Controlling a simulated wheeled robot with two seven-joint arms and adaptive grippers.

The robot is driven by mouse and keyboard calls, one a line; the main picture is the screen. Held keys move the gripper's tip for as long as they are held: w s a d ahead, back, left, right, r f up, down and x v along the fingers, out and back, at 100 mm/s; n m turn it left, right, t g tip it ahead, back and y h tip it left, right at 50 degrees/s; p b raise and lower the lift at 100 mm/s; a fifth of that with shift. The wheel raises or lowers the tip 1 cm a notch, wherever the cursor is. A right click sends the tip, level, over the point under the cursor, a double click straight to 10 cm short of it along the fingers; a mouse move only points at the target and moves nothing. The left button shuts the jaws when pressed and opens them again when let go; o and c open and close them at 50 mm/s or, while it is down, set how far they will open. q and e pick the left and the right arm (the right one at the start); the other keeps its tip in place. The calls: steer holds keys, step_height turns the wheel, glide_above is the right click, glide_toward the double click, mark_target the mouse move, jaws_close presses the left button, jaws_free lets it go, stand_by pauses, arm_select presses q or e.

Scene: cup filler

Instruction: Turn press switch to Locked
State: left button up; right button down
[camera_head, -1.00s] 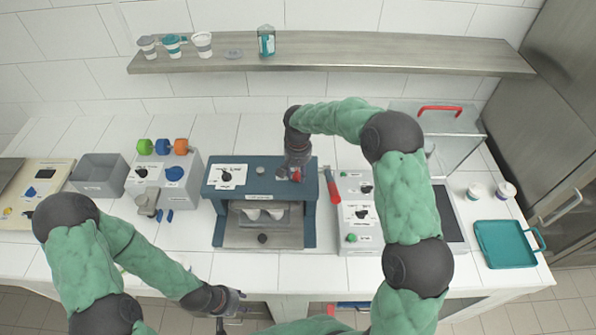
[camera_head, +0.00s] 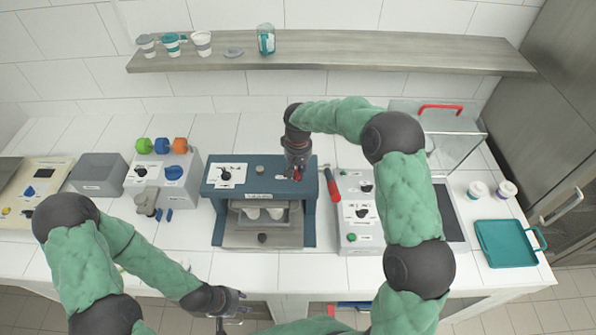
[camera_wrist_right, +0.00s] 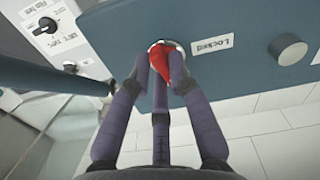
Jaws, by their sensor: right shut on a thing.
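The press (camera_head: 222,197) is a blue-topped machine in the middle of the counter. Its red switch (camera_wrist_right: 168,68) sits on the top's right side, beside a white "Locked" label (camera_wrist_right: 211,46) in the right wrist view. My right gripper (camera_head: 297,176) reaches down on the switch from above. I cannot tell exactly where the handle points. My left gripper (camera_head: 236,301) hangs low near the counter's front edge, away from the press.
A red-handled lever (camera_head: 332,184) stands just right of the press. A control box (camera_head: 357,213) is further right, with a teal tray (camera_head: 505,243) beyond. Cups line the wall shelf (camera_head: 350,52).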

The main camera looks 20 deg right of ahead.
steer(key=n, duration=0.3)
steer(key=shift+w+d+n, duration=0.1)
steer(key=shift+n, duration=0.3)
steer(key=n, duration=0.3)
steer(key=shift+w+n+b, duration=0.1)
steer(key=shift+n+b, duration=0.2)
steer(key=n, duration=0.3)
steer(key=shift+w+n, duration=0.1)
steer(key=shift+n, duration=0.2)
steer(key=shift+w+n, duration=0.15)
steer(key=shift+n, duration=1.75)
steer(key=c, duration=1.1)
jaws_free()
steer(key=shift+c, duration=0.2)
